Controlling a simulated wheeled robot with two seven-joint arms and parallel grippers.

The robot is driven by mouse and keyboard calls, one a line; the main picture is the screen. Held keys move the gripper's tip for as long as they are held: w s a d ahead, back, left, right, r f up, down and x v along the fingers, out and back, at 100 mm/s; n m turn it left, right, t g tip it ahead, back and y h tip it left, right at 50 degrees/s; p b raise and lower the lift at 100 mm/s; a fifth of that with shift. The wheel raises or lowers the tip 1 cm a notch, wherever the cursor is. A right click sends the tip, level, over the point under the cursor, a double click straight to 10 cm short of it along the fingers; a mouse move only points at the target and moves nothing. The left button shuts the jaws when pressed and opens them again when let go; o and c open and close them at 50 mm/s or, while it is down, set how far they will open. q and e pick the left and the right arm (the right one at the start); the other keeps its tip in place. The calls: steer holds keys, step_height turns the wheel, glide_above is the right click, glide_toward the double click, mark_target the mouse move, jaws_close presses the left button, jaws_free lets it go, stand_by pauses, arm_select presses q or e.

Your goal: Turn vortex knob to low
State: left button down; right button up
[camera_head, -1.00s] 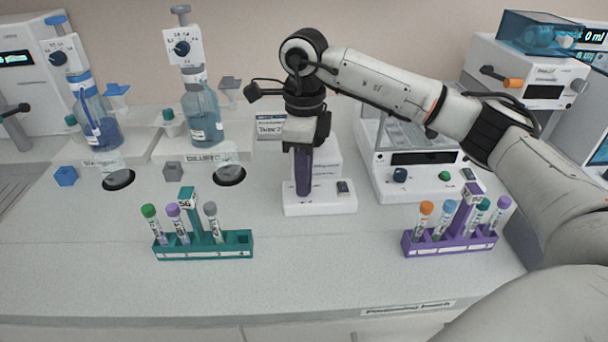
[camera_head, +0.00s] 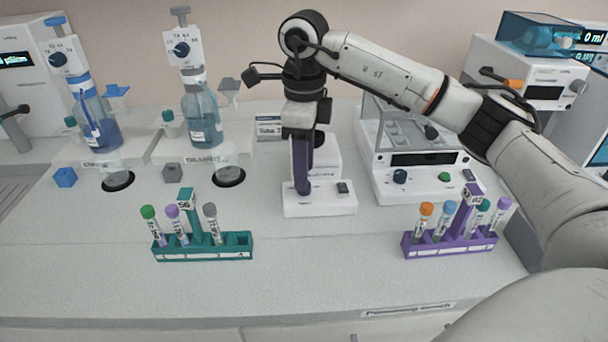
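The vortex device is a white unit with a low base (camera_head: 320,208) in the middle of the bench, in the head view. A small dark switch-like part (camera_head: 342,188) shows on the right of its base top. My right gripper (camera_head: 303,190) points straight down, its dark purple fingers reaching the left part of the base top. Any knob under the fingertips is hidden by them, so its setting and whether the fingers grip it cannot be told. The fingers show nearly edge-on, one largely behind the other. My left gripper is not in view.
A teal tube rack (camera_head: 205,250) stands front left and a purple rack (camera_head: 450,244) front right. Two dispenser bottles (camera_head: 203,115) stand at the back left. A white device (camera_head: 415,183) with knobs is right of the vortex unit. The front middle bench is clear.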

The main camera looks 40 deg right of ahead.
step_height(320, 180, up, 8)
steer(key=shift+f, duration=0.15)
stand_by(0.6)
